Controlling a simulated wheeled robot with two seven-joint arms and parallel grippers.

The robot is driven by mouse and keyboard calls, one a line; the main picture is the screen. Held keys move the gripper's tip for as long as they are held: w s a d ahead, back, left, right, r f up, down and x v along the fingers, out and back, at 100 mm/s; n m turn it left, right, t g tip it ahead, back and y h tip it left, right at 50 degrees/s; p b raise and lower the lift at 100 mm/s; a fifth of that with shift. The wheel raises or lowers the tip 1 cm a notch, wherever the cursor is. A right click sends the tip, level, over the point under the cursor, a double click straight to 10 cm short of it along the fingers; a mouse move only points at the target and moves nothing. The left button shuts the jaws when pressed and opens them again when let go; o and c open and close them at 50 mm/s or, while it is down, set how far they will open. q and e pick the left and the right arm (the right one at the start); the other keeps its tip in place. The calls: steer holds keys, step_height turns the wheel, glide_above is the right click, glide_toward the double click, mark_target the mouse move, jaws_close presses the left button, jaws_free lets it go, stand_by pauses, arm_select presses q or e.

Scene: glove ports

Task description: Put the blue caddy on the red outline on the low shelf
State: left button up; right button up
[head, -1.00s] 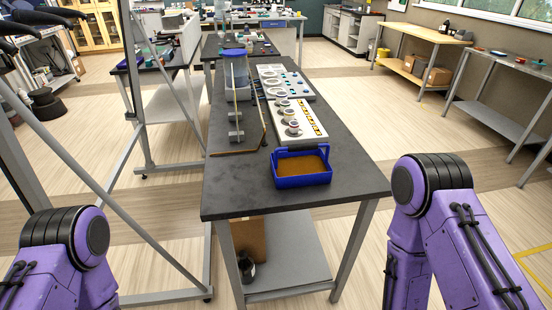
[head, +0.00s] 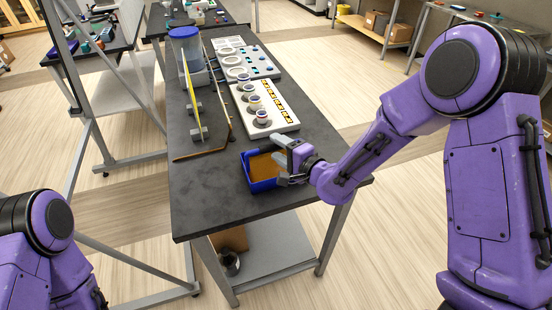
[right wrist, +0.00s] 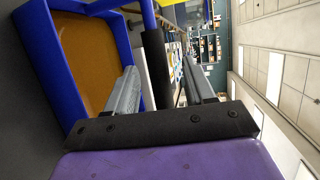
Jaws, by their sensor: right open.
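The blue caddy (head: 262,186), an open tray with an orange-brown inside, sits on the dark bench top near its front right. My right gripper (head: 284,161) is at the caddy's right side. In the right wrist view the caddy (right wrist: 72,18) fills the left. Its handle (right wrist: 157,68), blue with a black grip, passes between the two open fingers (right wrist: 160,88); contact cannot be told. The low shelf (head: 274,266) is under the bench. No red outline shows. My left gripper is out of view.
A white block with several small jars (head: 262,108) and a grey plate with rings (head: 238,62) lie behind the caddy. Upright panels (head: 218,90) and a blue-lidded container (head: 185,47) stand at left. A cardboard box (head: 234,238) and dark bottle (head: 229,262) occupy the low shelf's left.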

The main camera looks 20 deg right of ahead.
steer(key=x, duration=0.4)
steer(key=shift+a+f+p, duration=0.15)
steer(key=shift+a+p, duration=0.05)
steer(key=shift+p, duration=0.1)
steer(key=shift+s+d, duration=0.2)
steer(key=shift+s, duration=0.05)
steer(key=c, duration=1)
jaws_close()
